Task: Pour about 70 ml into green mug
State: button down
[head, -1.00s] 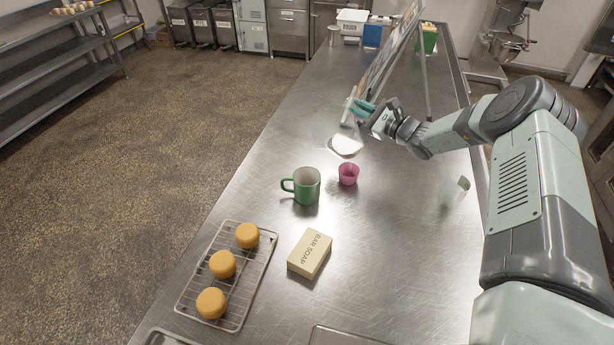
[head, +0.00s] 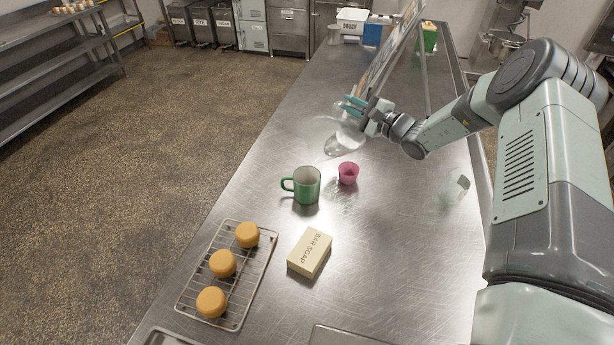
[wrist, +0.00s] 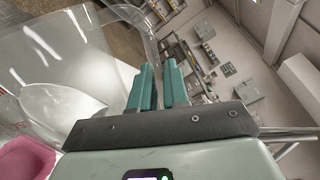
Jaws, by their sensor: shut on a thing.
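The green mug (head: 307,187) stands upright on the steel counter, its handle to the left. My gripper (head: 352,105) is beyond it, up and to the right, shut on a clear see-through vessel (head: 333,146) holding something white. The vessel is tilted, and its lower end is beyond the mug, apart from it. In the wrist view the clear vessel (wrist: 40,55) fills the left side beside my gripper's fingers (wrist: 158,88), with the white contents (wrist: 62,105) low in it. No stream shows. The inside bottom of the mug is hidden.
A small pink cup (head: 348,173) stands just right of the mug; it also shows in the wrist view (wrist: 25,160). A bar soap box (head: 310,252) and a wire rack (head: 238,322) with orange-brown cakes are nearer. A leaning board (head: 392,50) stands behind my gripper.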

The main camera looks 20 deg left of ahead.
aim_at(342, 102)
jog(key=shift+s+a+r+n, duration=0.15)
jog(key=shift+s+r+n, duration=0.15)
jog(key=shift+r, duration=0.15)
jog(key=shift+s+a+r+n, duration=0.25)
jog(key=shift+s+r+n, duration=0.2)
jog(key=shift+r+n, duration=0.05)
jog(key=shift+s+a+r+n+p, duration=0.25)
jog(key=shift+s+r+n+p, duration=0.05)
jog(key=shift+s, duration=0.25)
jog(key=shift+s+a+r+n+p, duration=0.3)
jog(key=shift+s+r+n+p, duration=0.15)
jog(key=shift+s+p, duration=0.2)
dwell(1.7)
jog(key=w+d+f+m, duration=0.1)
jog(key=w+f, duration=0.1)
jog(key=w+d+f+m, duration=0.1)
jog(key=w+m, duration=0.1)
jog(key=shift+w+d+f, duration=0.15)
jog(key=shift+d+f, duration=0.05)
jog(key=shift+f, duration=0.15)
jog(key=shift+w+d+f+m, duration=0.3)
jog(key=shift+w+m, duration=0.25)
jog(key=shift+m, duration=0.3)
dwell(1.0)
